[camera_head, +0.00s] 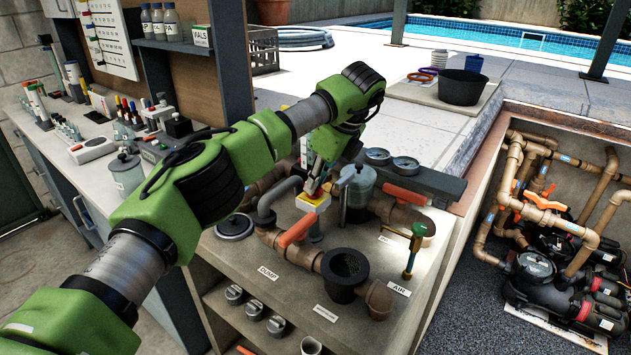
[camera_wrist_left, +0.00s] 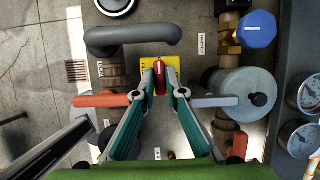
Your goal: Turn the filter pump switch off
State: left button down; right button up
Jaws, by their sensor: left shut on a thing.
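The pump switch is a red lever (camera_wrist_left: 159,70) on a yellow plate (camera_wrist_left: 146,66). The yellow plate (camera_head: 315,204) also shows in the head view, on the bench among brown pipes. My left gripper (camera_head: 315,187) reaches down to it from above. In the left wrist view the gripper's fingertips (camera_wrist_left: 159,87) sit one on each side of the red lever, shut on it. The fingers and arm partly cover the lever in the head view. My right gripper is in neither view.
Orange-handled valves (camera_head: 297,230) stand close to the switch. A black funnel cup (camera_head: 346,273), a brass AIR valve (camera_head: 414,248) and a clear strainer pot (camera_head: 357,186) are nearby. A pit with pipes and pumps (camera_head: 545,290) lies to the right.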

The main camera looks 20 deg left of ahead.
pick_arm(q)
jog(key=c, duration=2.1)
grip_release()
jog(key=shift+r, duration=0.1)
jog(key=v, duration=1.2)
jog(key=shift+s, duration=0.1)
